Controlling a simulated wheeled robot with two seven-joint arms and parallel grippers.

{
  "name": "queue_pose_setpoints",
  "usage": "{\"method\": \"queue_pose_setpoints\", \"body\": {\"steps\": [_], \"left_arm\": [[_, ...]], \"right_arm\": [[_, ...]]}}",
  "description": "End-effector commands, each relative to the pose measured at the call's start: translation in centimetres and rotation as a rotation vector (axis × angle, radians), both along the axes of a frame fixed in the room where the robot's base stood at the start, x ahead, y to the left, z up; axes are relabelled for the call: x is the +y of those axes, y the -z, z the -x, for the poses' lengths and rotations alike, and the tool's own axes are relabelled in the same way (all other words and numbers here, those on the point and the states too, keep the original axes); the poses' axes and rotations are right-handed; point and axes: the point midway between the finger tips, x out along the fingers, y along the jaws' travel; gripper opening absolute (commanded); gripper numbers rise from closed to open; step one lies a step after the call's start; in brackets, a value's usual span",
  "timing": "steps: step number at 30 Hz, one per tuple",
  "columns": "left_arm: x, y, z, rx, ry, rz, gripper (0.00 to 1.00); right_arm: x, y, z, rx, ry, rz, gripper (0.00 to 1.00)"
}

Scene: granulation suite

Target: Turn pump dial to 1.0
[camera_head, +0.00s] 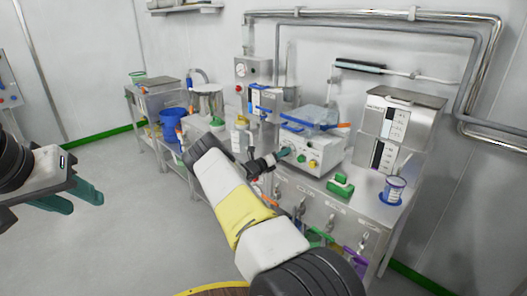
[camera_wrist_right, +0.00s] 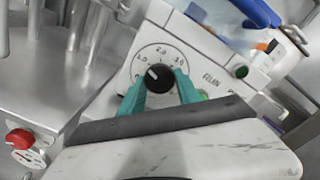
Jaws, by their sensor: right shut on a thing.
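The pump (camera_head: 312,150) is a white box on the steel bench, with a dial, a green button and a yellow button on its front. Its black dial (camera_wrist_right: 159,78) sits in a round white scale in the right wrist view. The dial's white mark points to the upper left; the 2.0 and 3.0 marks are readable above and right of it. My right gripper (camera_wrist_right: 160,88) is shut on the dial, one teal finger on each side. It also shows at the pump front in the head view (camera_head: 284,153). My left gripper (camera_head: 86,204) is open and empty at far left.
A green-topped object (camera_head: 340,185) and a white-and-blue tub (camera_head: 394,190) stand on the bench right of the pump. A grey cabinet (camera_head: 398,125) stands behind them. In the wrist view, a red knob (camera_wrist_right: 20,139) is at lower left. The floor at left is clear.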

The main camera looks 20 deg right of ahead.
Motion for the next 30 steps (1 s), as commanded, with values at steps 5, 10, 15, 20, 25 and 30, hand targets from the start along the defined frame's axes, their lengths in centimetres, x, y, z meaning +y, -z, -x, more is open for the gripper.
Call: {"method": "queue_pose_setpoints", "body": {"steps": [5,10,15,20,25,30], "left_arm": [[0.00,0.00,0.00,0.000,0.000,0.000,0.40],[0.00,0.00,0.00,0.000,0.000,0.000,0.40],[0.00,0.00,0.00,0.000,0.000,0.000,0.40],[0.00,0.00,0.00,0.000,0.000,0.000,0.40],[0.00,0.00,0.00,0.000,0.000,0.000,0.40],[0.00,0.00,0.00,0.000,0.000,0.000,0.40]], "right_arm": [[0.12,-0.11,-0.12,0.057,-0.003,0.026,0.00],[0.12,-0.11,-0.12,0.083,-0.003,0.037,0.00],[0.13,-0.12,-0.13,0.089,-0.003,0.039,0.00],[0.13,-0.11,-0.13,0.089,-0.003,0.039,0.00],[0.13,-0.11,-0.13,0.088,-0.004,0.037,0.55],[0.07,-0.07,-0.07,0.088,-0.002,0.037,0.61]]}}
